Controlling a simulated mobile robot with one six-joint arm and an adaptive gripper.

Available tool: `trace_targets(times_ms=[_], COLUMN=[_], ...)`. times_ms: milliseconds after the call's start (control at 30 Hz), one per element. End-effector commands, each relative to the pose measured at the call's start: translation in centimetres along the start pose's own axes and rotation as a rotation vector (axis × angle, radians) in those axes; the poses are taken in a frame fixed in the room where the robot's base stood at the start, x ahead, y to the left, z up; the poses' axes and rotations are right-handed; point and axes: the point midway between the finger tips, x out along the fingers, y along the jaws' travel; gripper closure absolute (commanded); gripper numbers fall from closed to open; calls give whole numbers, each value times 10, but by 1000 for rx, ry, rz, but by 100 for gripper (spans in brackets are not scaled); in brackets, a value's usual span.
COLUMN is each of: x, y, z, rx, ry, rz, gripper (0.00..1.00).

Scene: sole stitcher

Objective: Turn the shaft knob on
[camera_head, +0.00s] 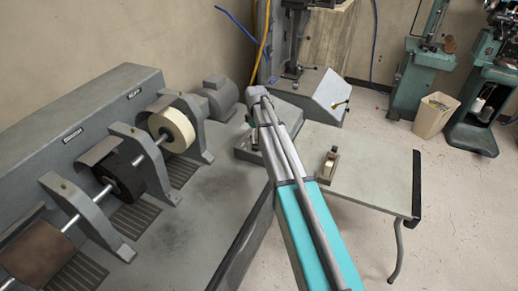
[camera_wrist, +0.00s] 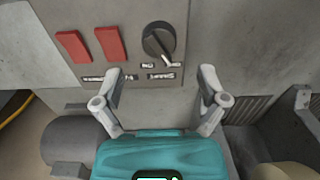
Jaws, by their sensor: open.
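In the wrist view, a round dark knob (camera_wrist: 155,40) sits on a grey panel (camera_wrist: 183,12). A light pointer mark on it points down and to the right, and small label plates lie just below it. My gripper (camera_wrist: 162,72) is open and empty, its two grey fingers spread wide. The fingertips are just below the knob in the picture, one to each side, and I see no contact with it. In the head view my arm reaches to the far end of the grinding machine; the knob and panel cannot be made out there.
Two red switches (camera_wrist: 92,45) are left of the knob on the same panel. In the head view, the grey machine (camera_head: 110,110) with its wheels and a motor (camera_head: 220,97) stands left of my arm. A grey table (camera_head: 370,175) stands to the right, with a small block (camera_head: 329,165) on it.

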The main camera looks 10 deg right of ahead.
Motion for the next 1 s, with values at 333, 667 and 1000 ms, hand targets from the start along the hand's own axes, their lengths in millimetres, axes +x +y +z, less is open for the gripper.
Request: trace_targets(times_ms=[333,667,1000], x=[31,50,53], y=[0,0,-1], z=[0,-1,-1], rx=[-1,-1,-1], ry=[0,0,0], rz=[0,0,0], gripper=[8,8,8])
